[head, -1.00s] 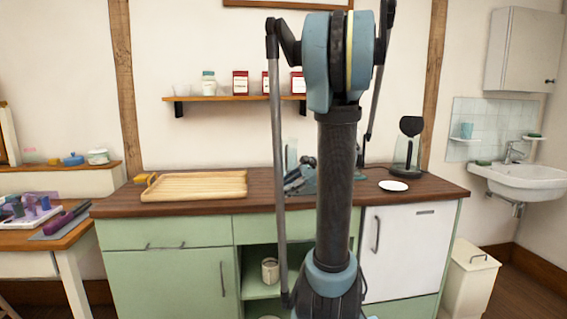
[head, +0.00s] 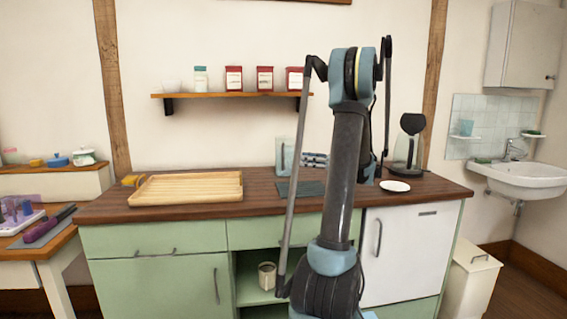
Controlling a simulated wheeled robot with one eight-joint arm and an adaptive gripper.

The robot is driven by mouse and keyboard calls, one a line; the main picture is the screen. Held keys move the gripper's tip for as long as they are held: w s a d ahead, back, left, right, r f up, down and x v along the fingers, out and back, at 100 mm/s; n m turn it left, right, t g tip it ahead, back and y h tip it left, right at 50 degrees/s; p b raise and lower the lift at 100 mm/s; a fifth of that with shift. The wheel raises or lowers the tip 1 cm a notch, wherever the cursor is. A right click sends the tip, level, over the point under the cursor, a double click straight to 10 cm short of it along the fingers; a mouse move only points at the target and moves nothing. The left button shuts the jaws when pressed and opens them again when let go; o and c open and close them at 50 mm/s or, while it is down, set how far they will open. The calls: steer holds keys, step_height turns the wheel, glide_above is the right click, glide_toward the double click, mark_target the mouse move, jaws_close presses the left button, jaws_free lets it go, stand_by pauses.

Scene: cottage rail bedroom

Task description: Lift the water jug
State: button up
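The water jug (head: 285,156) is a clear, pale blue vessel standing upright toward the back of the brown counter (head: 262,180), left of my arm. My gripper (head: 314,160) shows only partly, as grey and blue pieces just right of the jug and left of my arm link. The rest of it is hidden behind my arm. I cannot tell whether it touches the jug or whether its fingers are open.
A wooden tray (head: 187,204) lies left on the counter, and a dark mat (head: 295,189) lies before the jug. A white plate (head: 395,186) and coffee maker (head: 408,150) are at right. A shelf (head: 230,95) with jars hangs above.

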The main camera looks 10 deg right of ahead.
steer(key=x, duration=1.1)
steer(key=shift+s+a, duration=0.15)
steer(key=shift+s, duration=0.05)
jaws_close()
